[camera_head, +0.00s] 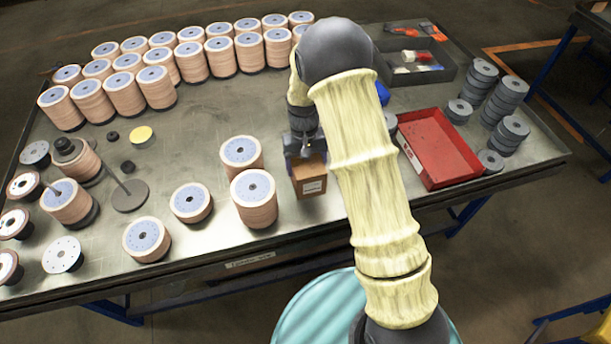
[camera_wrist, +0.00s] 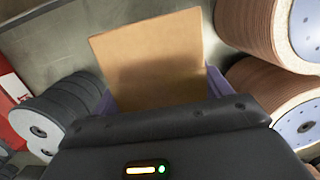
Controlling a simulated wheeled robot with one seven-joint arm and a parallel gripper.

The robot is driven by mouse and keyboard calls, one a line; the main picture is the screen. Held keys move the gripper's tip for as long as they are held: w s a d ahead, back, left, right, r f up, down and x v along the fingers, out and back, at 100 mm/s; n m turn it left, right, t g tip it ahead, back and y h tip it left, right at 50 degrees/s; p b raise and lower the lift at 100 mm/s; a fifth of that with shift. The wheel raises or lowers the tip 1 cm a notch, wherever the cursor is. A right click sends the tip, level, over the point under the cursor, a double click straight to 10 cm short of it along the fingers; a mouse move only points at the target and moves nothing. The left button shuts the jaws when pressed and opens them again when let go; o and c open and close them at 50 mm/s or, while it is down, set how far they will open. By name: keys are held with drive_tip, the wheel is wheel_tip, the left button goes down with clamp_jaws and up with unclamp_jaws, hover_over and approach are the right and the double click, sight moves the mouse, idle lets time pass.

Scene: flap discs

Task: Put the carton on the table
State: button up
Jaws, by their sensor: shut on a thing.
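The carton (camera_head: 309,179) is a small brown box with a white label on its front face. It is at the front middle of the metal table (camera_head: 215,128), between the stacked flap discs and the red tray. My gripper (camera_head: 304,148) is shut on the carton from above. In the wrist view the carton (camera_wrist: 150,62) shows as a plain brown panel between the two fingers (camera_wrist: 160,88). The carton looks upright. I cannot tell whether its bottom touches the table.
Stacks of tan discs (camera_head: 254,199) stand close to the left of the carton. A red tray (camera_head: 438,148) lies to the right, with grey disc stacks (camera_head: 510,133) beyond it. A dark tray (camera_head: 415,58) with tools is at the back right. The table's front edge is close to the carton.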

drive_tip(key=shift+f, duration=0.4)
drive_tip(key=shift+a+f, duration=0.25)
drive_tip(key=shift+s+f, duration=0.1)
drive_tip(key=shift+s, duration=0.05)
drive_tip(key=shift+d+f+p, duration=0.1)
drive_tip(key=shift+f+p, duration=0.55)
drive_tip(key=shift+f, duration=1.25)
drive_tip(key=shift+f, duration=0.2)
drive_tip(key=o, duration=1.9)
drive_tip(key=shift+c, duration=0.2)
